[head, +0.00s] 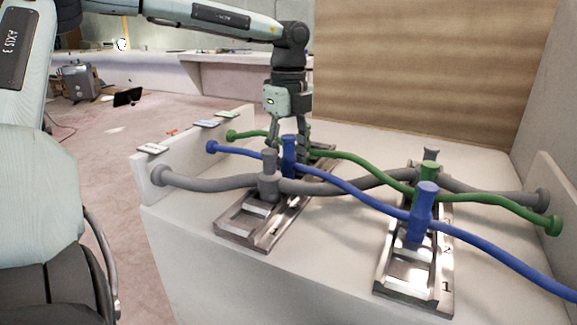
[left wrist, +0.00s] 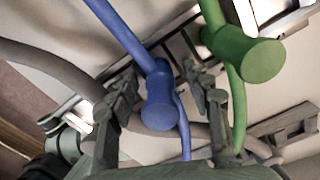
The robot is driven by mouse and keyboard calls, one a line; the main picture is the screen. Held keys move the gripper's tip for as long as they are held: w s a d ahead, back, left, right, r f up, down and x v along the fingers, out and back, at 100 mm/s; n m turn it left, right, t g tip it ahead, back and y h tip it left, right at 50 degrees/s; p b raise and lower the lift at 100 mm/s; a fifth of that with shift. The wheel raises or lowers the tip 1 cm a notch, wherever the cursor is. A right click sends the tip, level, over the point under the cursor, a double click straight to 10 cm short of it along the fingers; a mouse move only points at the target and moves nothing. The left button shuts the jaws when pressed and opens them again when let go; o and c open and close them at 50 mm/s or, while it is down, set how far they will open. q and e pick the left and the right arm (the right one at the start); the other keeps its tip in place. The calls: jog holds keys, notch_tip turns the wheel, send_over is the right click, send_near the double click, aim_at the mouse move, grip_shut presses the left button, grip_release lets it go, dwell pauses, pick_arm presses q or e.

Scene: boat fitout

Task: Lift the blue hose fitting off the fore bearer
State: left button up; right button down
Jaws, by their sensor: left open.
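The blue hose (head: 345,189) has one blue fitting (head: 289,146) on the left bearer (head: 243,232) and another blue fitting (head: 424,205) on the right bearer (head: 412,287). My left gripper (head: 290,150) points down over the left bearer, at its blue fitting. In the left wrist view the open fingers (left wrist: 165,100) stand on either side of a blue fitting (left wrist: 160,108), with gaps showing on both sides. Its lower part and seat are hidden. Which bearer is the fore one cannot be read. My right gripper is out of view.
A green fitting (left wrist: 243,56) stands close to one finger in the left wrist view. A grey fitting (head: 268,178) stands in front of the gripper. Green hose (head: 365,166) and grey hose (head: 330,186) cross nearby. A wooden panel (head: 425,75) rises behind.

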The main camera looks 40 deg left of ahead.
pick_arm(q)
grip_shut()
dwell(0.3)
